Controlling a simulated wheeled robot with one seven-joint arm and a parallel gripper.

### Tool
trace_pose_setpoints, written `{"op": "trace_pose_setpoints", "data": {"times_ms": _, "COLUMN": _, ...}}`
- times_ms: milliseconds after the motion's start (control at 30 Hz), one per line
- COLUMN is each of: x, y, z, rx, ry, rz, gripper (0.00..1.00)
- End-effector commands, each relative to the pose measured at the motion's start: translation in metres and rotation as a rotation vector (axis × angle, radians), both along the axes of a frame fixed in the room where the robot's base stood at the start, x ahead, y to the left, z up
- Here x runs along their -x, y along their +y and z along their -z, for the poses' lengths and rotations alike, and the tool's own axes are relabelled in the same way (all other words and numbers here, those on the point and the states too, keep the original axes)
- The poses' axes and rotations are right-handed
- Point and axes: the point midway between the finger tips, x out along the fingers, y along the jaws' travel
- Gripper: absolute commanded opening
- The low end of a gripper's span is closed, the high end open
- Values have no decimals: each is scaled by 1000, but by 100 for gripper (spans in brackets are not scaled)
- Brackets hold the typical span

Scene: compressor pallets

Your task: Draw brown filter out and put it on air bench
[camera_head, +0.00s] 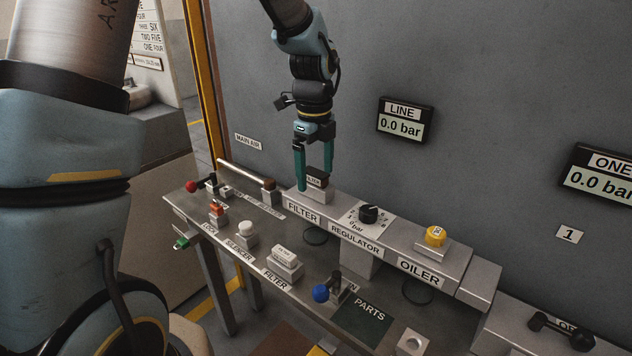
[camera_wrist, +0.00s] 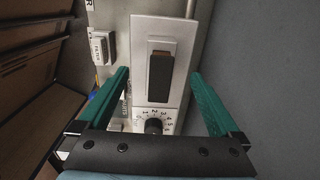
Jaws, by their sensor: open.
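The brown filter (camera_head: 318,180) stands upright in the block marked FILTER on the raised rail. The air bench (camera_head: 262,236) has a grey top in front of the rail.
A white filter (camera_head: 286,259) sits on the bench behind a FILTER label. A dark PARTS patch (camera_head: 366,326) lies clear. A regulator knob (camera_head: 368,213), yellow oiler cap (camera_head: 435,236), blue-knobbed lever (camera_head: 322,292) and silencer (camera_head: 246,231) stand nearby. A grey wall rises behind.

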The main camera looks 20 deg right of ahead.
Motion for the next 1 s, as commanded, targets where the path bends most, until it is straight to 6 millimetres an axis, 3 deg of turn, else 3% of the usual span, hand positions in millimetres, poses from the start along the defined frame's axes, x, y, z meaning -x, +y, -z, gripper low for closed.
{"op": "trace_pose_setpoints", "data": {"times_ms": 67, "x": 0, "y": 0, "z": 0, "rx": 0, "ry": 0, "rz": 0, "gripper": 89}}
{"op": "trace_pose_setpoints", "data": {"times_ms": 833, "x": 0, "y": 0, "z": 0, "rx": 0, "ry": 0, "rz": 0, "gripper": 2}}
{"op": "trace_pose_setpoints", "data": {"times_ms": 1000, "x": 0, "y": 0, "z": 0, "rx": 0, "ry": 0, "rz": 0, "gripper": 0}}
